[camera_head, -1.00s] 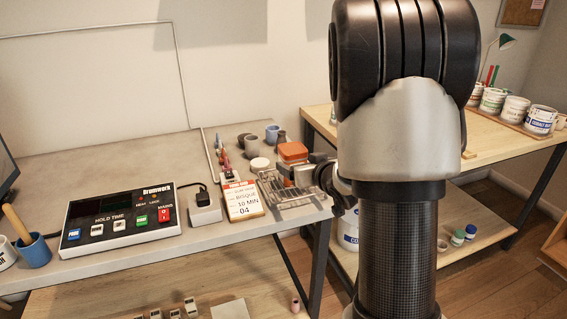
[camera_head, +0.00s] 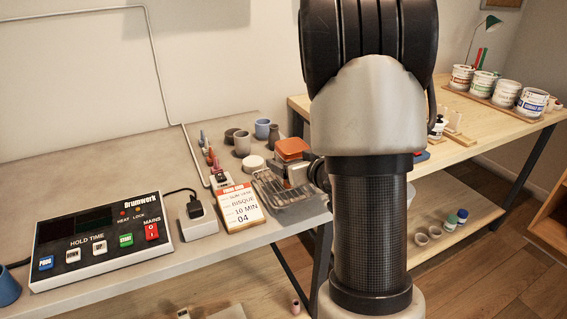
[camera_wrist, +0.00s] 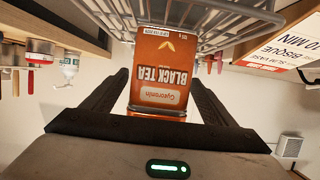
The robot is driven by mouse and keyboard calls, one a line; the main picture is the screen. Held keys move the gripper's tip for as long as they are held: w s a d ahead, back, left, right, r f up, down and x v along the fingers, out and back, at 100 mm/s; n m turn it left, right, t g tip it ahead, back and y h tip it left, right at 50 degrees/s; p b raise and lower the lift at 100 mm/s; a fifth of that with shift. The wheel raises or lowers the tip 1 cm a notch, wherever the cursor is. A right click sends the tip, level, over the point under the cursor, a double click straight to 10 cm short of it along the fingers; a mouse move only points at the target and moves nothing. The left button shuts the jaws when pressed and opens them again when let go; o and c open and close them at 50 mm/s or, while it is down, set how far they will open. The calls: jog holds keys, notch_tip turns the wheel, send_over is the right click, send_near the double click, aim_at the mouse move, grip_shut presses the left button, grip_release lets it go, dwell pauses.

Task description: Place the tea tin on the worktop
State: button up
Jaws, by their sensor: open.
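The tea tin (camera_wrist: 162,75) is orange, with a "BLACK TEA" label that appears upside down in the wrist view. My gripper (camera_wrist: 158,78) is open, with one finger on each side of the tin. I cannot tell whether either finger touches it.
A "BISQUE" card (camera_head: 240,204), a white socket box (camera_head: 198,222) and a control panel (camera_head: 100,238) lie to the left. Cups (camera_head: 242,143) stand behind. Bare worktop shows at the back left.

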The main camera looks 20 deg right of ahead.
jog(key=c, duration=1.3)
jog(key=shift+r, duration=0.1)
jog(key=shift+c, duration=0.5)
